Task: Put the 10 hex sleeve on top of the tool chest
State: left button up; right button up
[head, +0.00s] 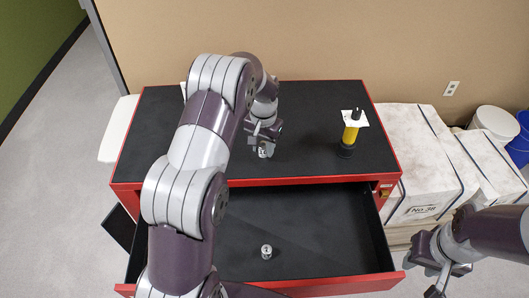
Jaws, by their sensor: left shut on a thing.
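The red tool chest (330,180) has a black top and an open front drawer. My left gripper (265,145) is over the middle of the chest top, shut on a small silver sleeve (266,152). The sleeve is at or just above the black top; I cannot tell if it touches. A similar small silver sleeve (266,252) stands in the drawer near its front. Their size markings are too small to read. My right gripper (438,288) is at the lower right, away from the chest, and partly cut off by the frame edge.
A yellow and black tool (350,133) with a white tag stands on the right of the chest top. White wrapped blocks (412,160) are stacked right of the chest. White (495,122) and blue (522,145) buckets stand behind them. The top between gripper and tool is clear.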

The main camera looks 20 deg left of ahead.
aim_at(263, 162)
pick_arm(q)
notch_tip(263, 162, down, 3)
jog(key=shift+s, duration=0.1)
jog(key=shift+f, duration=0.35)
jog(key=o, duration=1.1)
jog(key=shift+f, duration=0.1)
jog(key=shift+c, duration=0.2)
